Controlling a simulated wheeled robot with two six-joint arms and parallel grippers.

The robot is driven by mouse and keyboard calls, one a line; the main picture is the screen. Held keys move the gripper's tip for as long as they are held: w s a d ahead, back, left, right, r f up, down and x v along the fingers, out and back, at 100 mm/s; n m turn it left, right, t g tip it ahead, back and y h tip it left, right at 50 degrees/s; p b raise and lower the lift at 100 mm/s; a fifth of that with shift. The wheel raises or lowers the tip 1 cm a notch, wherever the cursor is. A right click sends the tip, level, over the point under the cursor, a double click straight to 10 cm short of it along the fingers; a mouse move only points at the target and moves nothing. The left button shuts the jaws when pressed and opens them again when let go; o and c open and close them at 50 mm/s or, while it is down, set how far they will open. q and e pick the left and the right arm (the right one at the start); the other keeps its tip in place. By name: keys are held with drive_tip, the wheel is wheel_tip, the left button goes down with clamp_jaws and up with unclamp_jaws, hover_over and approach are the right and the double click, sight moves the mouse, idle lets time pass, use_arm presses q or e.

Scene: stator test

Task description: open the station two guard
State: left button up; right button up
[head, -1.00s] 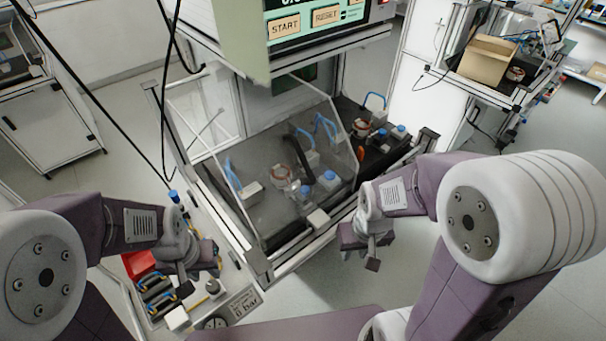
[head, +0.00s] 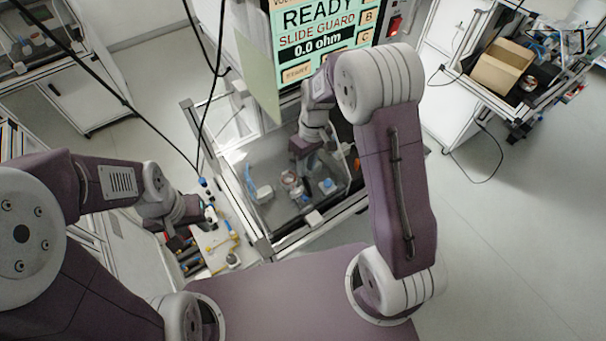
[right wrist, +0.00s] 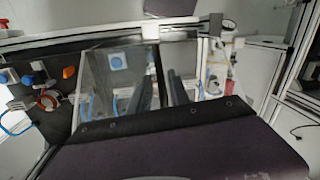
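The clear guard (head: 268,205) stands over the left part of the test station. A stator (head: 291,183) with copper-red windings shows beneath it, and a white block (head: 313,218) sits at its front edge. The guard panel (right wrist: 110,78) also shows in the right wrist view. My right gripper (head: 306,147) hangs low over the back of the station, below the screen. In the right wrist view its two dark fingers (right wrist: 162,92) stand apart with nothing between them. Contact with the guard cannot be told. My left gripper (head: 185,210) is above the side table, its fingers unclear.
The screen (head: 318,35) reads READY, SLIDE GUARD, 0.0 ohm. An uncovered stator (right wrist: 48,98) with blue hoses is beside the guard in the wrist view. The side table (head: 222,258) holds small tools. A cardboard box (head: 500,68) stands on a far-right bench.

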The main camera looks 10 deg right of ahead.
sight(304, 179)
drive_tip(key=f, duration=0.2)
drive_tip(key=f+p, duration=0.1)
drive_tip(key=f, duration=0.1)
drive_tip(key=f+p, duration=0.1)
drive_tip(key=f, duration=0.1)
drive_tip(key=shift+s+a+f, duration=0.1)
drive_tip(key=shift+s+a, duration=0.05)
drive_tip(key=shift+a, duration=0.15)
drive_tip(key=shift+f, duration=0.35)
clamp_jaws()
idle(0.7)
